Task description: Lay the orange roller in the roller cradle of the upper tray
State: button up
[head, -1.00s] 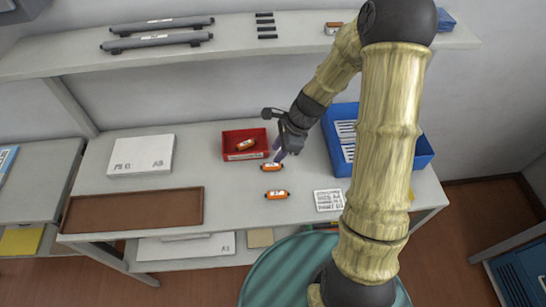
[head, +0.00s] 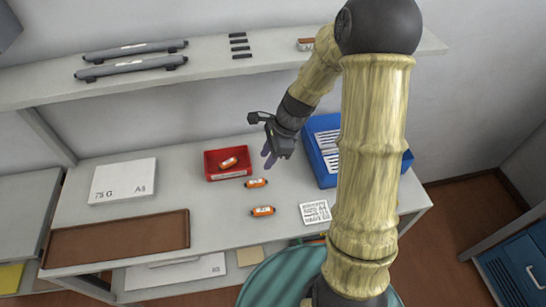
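Two orange rollers with dark ends lie on the table: one near the red bin (head: 256,183) and one nearer the front (head: 263,211). A third orange roller (head: 229,163) lies in the red bin (head: 231,177). My gripper (head: 268,158) hangs above the table just right of the red bin, above and behind the nearer-bin roller. No roller shows in it, and its finger gap is too small to judge. A blue tray (head: 326,178) with white slotted parts stands at the right, partly behind my arm. I cannot make out a roller cradle.
A brown tray (head: 118,240) and a white box (head: 123,182) are at the left. A printed white card (head: 315,212) lies at the front right. The shelf (head: 210,70) above holds two long grey bars (head: 135,52) and several small black strips.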

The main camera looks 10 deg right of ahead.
jog(key=s+d+r+n+t+h, duration=0.1)
jog(key=s+r+n, duration=0.3)
jog(key=n, duration=0.5)
jog(key=s+d+r+n+t+h, duration=0.1)
jog(key=s+d+r+n+h, duration=0.2)
jog(key=s+n, duration=0.5)
jog(key=shift+r+n, duration=0.45)
jog(key=shift+n, duration=0.15)
jog(key=shift+o, duration=0.3)
